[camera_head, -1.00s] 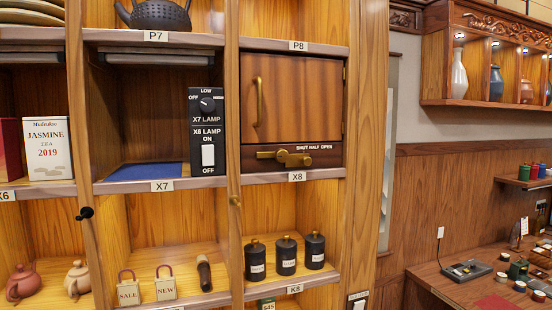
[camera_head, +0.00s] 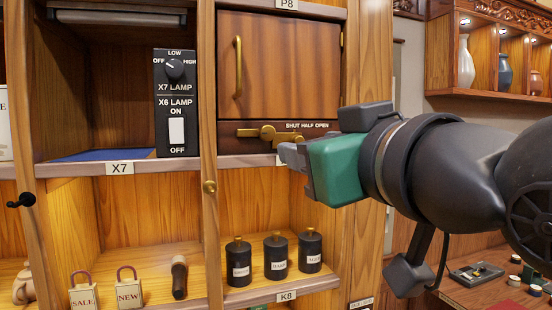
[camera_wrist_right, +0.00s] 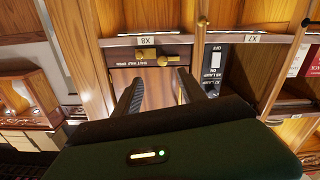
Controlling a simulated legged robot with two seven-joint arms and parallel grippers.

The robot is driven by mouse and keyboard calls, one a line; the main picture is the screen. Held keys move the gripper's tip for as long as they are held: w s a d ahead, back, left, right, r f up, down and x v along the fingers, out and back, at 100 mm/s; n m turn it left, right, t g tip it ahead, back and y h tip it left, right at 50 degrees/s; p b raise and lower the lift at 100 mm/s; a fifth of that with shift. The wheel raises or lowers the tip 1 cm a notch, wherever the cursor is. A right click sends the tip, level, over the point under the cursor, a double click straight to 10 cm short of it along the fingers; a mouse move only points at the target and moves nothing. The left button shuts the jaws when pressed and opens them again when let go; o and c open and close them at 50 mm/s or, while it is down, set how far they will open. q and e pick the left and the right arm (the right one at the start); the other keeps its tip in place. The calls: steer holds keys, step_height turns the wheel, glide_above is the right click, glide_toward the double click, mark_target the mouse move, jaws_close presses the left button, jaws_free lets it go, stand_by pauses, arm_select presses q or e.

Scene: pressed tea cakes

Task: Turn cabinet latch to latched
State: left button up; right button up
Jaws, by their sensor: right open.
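The brass cabinet latch (camera_head: 265,133) sits on a dark strip under the wooden cabinet door (camera_head: 278,65), which has a brass pull. The door looks closed. In the wrist view the latch (camera_wrist_right: 155,58) appears upside down, beyond my fingertips. My right gripper (camera_head: 287,153) comes in from the right, just below and in front of the strip; its end hides part of the X8 label. Its two fingers (camera_wrist_right: 160,80) are spread and empty in the wrist view. I cannot tell any contact with the latch. My left gripper is out of view.
A lamp switch panel (camera_head: 176,103) stands left of the cabinet, past a wooden post (camera_head: 207,110). Below, several black canisters (camera_head: 276,256) stand on the K8 shelf, with lock-shaped tags (camera_head: 129,292) further left. A side table (camera_head: 500,284) is at the lower right.

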steer(key=r+p, duration=0.2)
steer(key=p, duration=1)
glide_toward(269, 136)
steer(key=r, duration=0.1)
steer(key=x, duration=0.3)
steer(key=p+x, duration=0.1)
steer(key=x, duration=0.2)
steer(key=f+x, duration=0.1)
steer(key=x, duration=0.2)
steer(key=shift+w, duration=0.3)
steer(key=shift+s+a+r, duration=0.1)
steer(key=shift+s, duration=0.15)
steer(key=shift+c, duration=0.4)
steer(key=shift+w, duration=0.15)
jaws_close()
